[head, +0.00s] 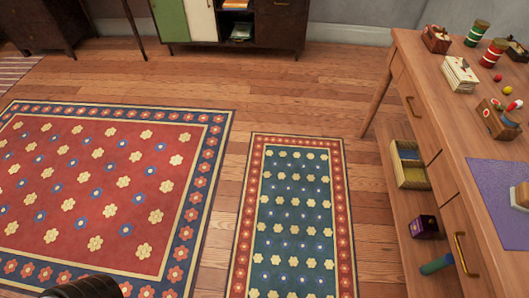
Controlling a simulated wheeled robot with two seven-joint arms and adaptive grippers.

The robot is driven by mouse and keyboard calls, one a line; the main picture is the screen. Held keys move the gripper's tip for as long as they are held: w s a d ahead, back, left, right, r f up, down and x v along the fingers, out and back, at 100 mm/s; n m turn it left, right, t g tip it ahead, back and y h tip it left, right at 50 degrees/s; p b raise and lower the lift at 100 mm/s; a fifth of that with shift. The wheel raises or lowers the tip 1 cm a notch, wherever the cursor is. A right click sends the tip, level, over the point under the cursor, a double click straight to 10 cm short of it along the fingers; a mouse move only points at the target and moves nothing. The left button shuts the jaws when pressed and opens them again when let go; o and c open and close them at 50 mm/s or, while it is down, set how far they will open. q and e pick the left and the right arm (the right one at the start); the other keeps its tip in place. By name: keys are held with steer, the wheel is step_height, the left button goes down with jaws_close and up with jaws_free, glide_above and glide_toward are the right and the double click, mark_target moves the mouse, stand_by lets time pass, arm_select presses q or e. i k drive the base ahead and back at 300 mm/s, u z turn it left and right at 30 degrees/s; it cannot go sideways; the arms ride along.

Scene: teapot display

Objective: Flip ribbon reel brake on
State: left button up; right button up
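A small wooden piece with red and pale round parts (499,118) sits on the wooden table (450,110) at the right. It may be the ribbon reel, but it is too small to be sure, and I cannot make out a brake on it. Another small wooden box with red on it (436,39) stands at the table's far left corner. Neither gripper can be seen. A dark rounded part, likely of my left arm, shows at the bottom left edge.
Striped green and red spools (477,33), a stack of cards (460,75) and a purple mat (497,190) are on the table. Its lower shelf holds a yellow-lined box (409,165) and a purple box (424,226). Flat rugs (296,220) cover open floor left of the table.

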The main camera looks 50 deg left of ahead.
mark_target(498, 107)
steer(key=z, duration=0.2)
steer(key=i, duration=1.45)
steer(key=z, duration=0.55)
